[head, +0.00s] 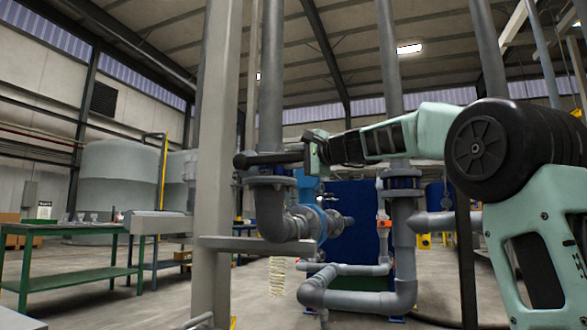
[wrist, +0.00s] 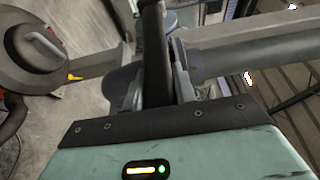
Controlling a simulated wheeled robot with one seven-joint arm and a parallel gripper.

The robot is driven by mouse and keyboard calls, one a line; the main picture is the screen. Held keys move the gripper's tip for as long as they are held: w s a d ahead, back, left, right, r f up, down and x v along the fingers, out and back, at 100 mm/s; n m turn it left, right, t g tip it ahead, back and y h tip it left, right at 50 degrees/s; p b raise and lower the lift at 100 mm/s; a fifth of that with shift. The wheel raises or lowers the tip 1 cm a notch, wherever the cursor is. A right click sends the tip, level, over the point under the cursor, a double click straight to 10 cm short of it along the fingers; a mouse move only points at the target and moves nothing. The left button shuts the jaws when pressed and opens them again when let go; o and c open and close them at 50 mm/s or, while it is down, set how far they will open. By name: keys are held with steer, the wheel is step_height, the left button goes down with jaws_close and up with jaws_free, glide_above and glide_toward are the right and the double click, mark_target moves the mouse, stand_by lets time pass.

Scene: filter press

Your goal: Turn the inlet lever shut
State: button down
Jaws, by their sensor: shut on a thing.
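The inlet lever appears as a dark bar (head: 272,158) with a rounded end, lying nearly level in front of the grey vertical pipe in the head view. My gripper (head: 308,153) is at the bar's right end, with my arm reaching in from the right. In the wrist view the dark bar (wrist: 154,45) runs between the two fingers of my gripper (wrist: 157,88), which is shut on it. The valve body under the lever is not clearly visible.
A grey upright post (head: 214,130) stands just left of the pipe (head: 270,80). Pipework with a flanged elbow (head: 275,222) lies below my gripper, and more pipes (head: 403,235) stand to the right. A green workbench (head: 75,267) is at the far left.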

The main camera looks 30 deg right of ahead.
steer(key=shift+f, duration=0.3)
steer(key=c, duration=1.1)
jaws_free()
steer(key=shift+r, duration=0.1)
steer(key=shift+s, duration=0.15)
steer(key=v, duration=1.7)
steer(key=shift+d, duration=0.15)
